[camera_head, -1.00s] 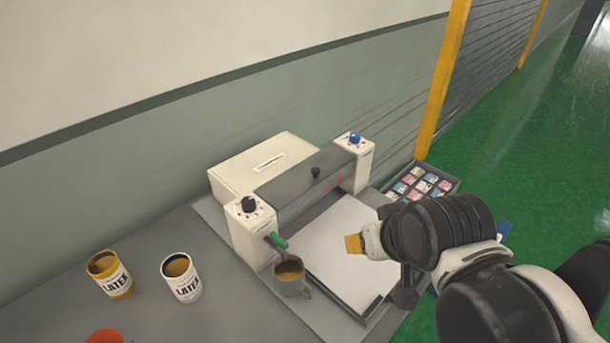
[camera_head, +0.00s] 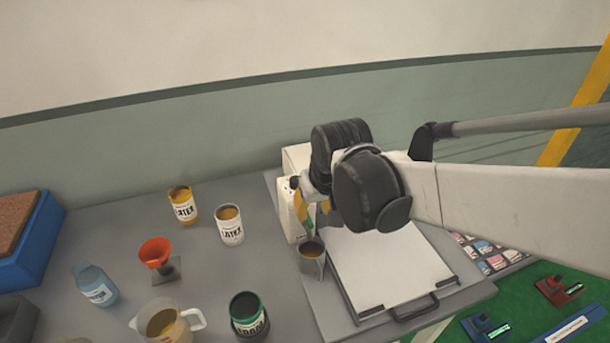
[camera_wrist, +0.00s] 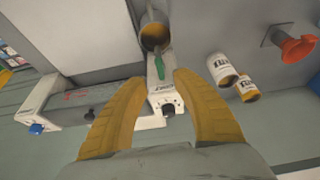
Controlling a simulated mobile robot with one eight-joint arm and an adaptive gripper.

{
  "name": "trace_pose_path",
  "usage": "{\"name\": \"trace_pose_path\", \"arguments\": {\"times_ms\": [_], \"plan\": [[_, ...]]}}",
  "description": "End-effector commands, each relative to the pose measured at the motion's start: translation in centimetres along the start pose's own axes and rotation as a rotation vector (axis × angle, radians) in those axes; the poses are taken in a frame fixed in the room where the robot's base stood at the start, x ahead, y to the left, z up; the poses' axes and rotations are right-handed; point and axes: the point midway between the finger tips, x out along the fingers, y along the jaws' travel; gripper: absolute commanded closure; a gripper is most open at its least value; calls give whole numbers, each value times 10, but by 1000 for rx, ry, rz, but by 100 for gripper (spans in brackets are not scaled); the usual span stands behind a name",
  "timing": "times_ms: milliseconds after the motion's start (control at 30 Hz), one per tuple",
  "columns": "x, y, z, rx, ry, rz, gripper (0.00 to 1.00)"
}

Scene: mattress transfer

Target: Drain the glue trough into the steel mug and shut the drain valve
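The steel mug (camera_head: 313,266) stands at the left end of the white glue machine (camera_head: 298,225) and holds amber glue. The mug also shows at the top of the wrist view (camera_wrist: 153,18). The green drain valve handle (camera_wrist: 160,67) sticks out from the machine's end beside the mug, pointing toward it in the wrist view. My gripper (camera_wrist: 160,77) is open, with its yellow fingers on either side of the handle's line and nothing visibly held. I cannot tell whether they touch it. My arm hides the trough, the handle and most of the machine in the head view.
A yellow can (camera_head: 183,206) and a white can (camera_head: 230,227) stand left of the machine. A white board (camera_head: 390,265) lies right of the mug.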

Motion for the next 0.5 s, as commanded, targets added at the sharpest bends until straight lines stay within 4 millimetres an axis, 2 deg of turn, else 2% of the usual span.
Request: {"name": "trace_pose_path", "arguments": {"times_ms": [33, 200, 333, 500], "plan": [[15, 0, 1, 0, 0, 0, 67], [48, 0, 1, 1, 1, 0, 67], [66, 0, 1, 1, 1, 0, 67], [76, 0, 0, 1, 1, 0, 67]]}}
